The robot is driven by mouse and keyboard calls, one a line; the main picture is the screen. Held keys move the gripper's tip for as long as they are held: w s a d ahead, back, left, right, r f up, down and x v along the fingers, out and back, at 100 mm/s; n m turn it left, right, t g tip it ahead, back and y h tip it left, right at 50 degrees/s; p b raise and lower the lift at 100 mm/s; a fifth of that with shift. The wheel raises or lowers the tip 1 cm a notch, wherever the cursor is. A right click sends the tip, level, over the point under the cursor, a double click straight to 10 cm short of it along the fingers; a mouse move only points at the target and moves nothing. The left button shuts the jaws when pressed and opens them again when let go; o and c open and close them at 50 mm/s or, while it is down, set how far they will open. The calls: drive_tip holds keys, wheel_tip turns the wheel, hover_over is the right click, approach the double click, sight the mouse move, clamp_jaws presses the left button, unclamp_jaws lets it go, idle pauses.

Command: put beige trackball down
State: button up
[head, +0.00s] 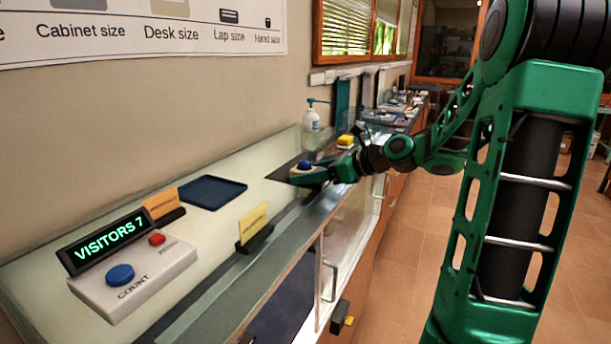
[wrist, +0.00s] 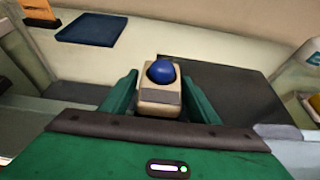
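The beige trackball (wrist: 159,98) has a blue ball on top and a grey front strip. In the wrist view it sits between the two green fingers of my gripper (wrist: 160,97), which appear to press on its sides. In the head view the trackball (head: 304,167) is small at the end of my gripper (head: 309,176), over the glass counter beside a dark mat (head: 283,173). In the wrist view the dark mat (wrist: 235,105) lies behind and to the right of it. I cannot tell whether the trackball touches the surface below.
A dark blue tray (head: 211,192) lies on the counter. A visitor counter box (head: 133,283) with a blue button, orange sign (head: 163,204) and yellow card (head: 253,223) stand nearer. A pump bottle (head: 312,118) and a yellow object (head: 346,140) are farther back.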

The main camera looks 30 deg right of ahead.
drive_tip(key=shift+o, duration=0.3)
drive_tip(key=shift+r, duration=0.1)
drive_tip(key=shift+s+d+r, duration=0.1)
drive_tip(key=v, duration=1.1)
drive_tip(key=shift+s+d, duration=0.15)
drive_tip(key=shift+s, duration=0.15)
drive_tip(key=shift+r, duration=0.1)
